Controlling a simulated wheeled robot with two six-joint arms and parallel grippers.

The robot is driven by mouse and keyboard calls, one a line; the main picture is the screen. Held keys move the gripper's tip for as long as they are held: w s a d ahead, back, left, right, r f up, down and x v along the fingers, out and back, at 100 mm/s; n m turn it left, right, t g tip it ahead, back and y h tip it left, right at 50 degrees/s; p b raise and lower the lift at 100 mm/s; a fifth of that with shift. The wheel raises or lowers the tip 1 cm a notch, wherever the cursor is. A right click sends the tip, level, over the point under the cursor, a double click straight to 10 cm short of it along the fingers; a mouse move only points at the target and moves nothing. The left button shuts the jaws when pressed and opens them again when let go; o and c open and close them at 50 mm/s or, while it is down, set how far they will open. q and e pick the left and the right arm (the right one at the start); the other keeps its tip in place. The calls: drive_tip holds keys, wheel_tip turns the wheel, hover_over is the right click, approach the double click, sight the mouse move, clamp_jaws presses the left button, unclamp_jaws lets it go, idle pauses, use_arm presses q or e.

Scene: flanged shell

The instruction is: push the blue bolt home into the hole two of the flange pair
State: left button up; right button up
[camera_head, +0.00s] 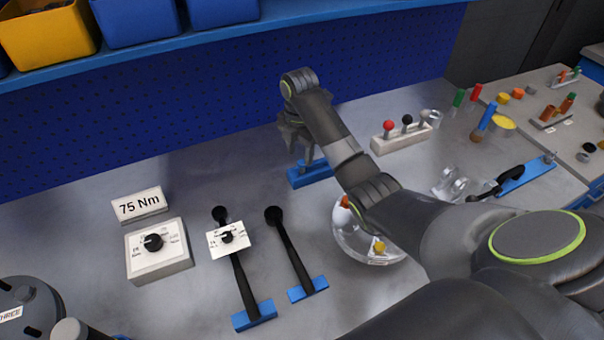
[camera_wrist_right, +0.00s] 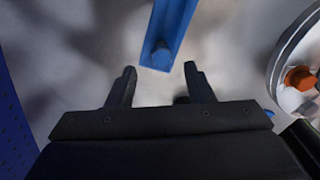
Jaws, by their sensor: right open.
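My right gripper (camera_head: 304,160) is open and empty, pointing down over a blue block (camera_head: 312,175) near the back wall. In the right wrist view the open fingers (camera_wrist_right: 158,85) face a blue bar (camera_wrist_right: 172,28) with a rounded knob near its end; nothing is between them. A grey round body (camera_head: 22,300) with dark holes and a label ending in "HREE" is cut off at the lower left; it may be the flange pair. Hole two cannot be made out. A blue upright piece (camera_head: 488,115) stands at the right; I cannot tell whether it is the blue bolt. My left gripper is out of view.
A clear round dish (camera_head: 352,246) with orange and yellow pieces sits beneath my right arm. A rack of coloured knobs (camera_head: 402,138) stands behind. The back-left table is clear.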

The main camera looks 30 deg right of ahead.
sight(302, 162)
drive_tip(key=f, duration=0.3)
drive_tip(key=f+p, duration=0.1)
drive_tip(key=f, duration=0.1)
drive_tip(key=shift+d, duration=0.35)
drive_tip(key=shift+c, duration=0.4)
clamp_jaws()
